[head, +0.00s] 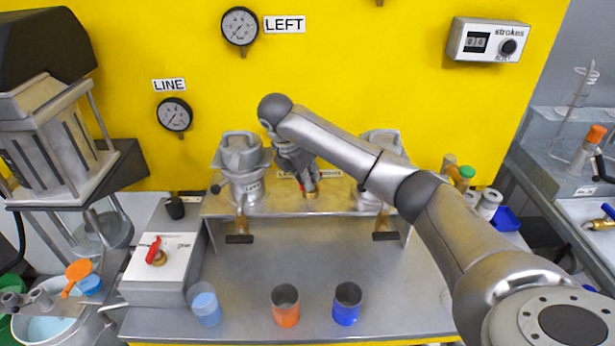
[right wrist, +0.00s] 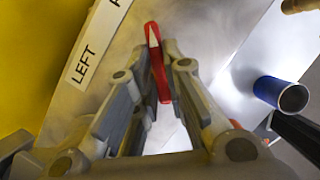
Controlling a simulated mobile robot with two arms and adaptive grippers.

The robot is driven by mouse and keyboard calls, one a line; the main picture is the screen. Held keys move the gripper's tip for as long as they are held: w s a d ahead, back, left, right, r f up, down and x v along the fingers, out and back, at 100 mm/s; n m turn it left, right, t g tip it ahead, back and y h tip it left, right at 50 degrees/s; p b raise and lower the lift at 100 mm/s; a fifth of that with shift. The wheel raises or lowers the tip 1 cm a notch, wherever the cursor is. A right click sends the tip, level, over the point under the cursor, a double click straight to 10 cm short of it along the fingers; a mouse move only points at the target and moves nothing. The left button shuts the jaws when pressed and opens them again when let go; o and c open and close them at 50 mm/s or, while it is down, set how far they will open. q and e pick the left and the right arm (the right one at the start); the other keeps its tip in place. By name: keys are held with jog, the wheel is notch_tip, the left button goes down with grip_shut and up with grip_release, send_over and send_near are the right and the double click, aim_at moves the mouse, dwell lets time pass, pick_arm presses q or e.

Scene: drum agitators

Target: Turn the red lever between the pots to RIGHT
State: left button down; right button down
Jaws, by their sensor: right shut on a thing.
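The red lever (head: 315,182) sits on a brass fitting at the steel bench between the left pot (head: 241,180) and the right pot (head: 383,145). My right gripper (head: 303,177) reaches down to it and hides much of it. In the right wrist view the red lever (right wrist: 157,62) stands between the fingers of my right gripper (right wrist: 160,75), which is shut on it. A LEFT label (right wrist: 84,62) lies beside it, and a second label is partly cut off. I cannot tell the lever's exact direction. My left gripper is not in view.
My right arm crosses in front of the right pot. A light blue (head: 206,308), an orange (head: 286,312) and a blue cup (head: 347,310) stand along the bench front. Another red lever (head: 153,250) is on the white box at left. The bench middle is clear.

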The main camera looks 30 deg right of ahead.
jog(key=c, duration=1.5)
grip_release()
jog(key=v, duration=1.2)
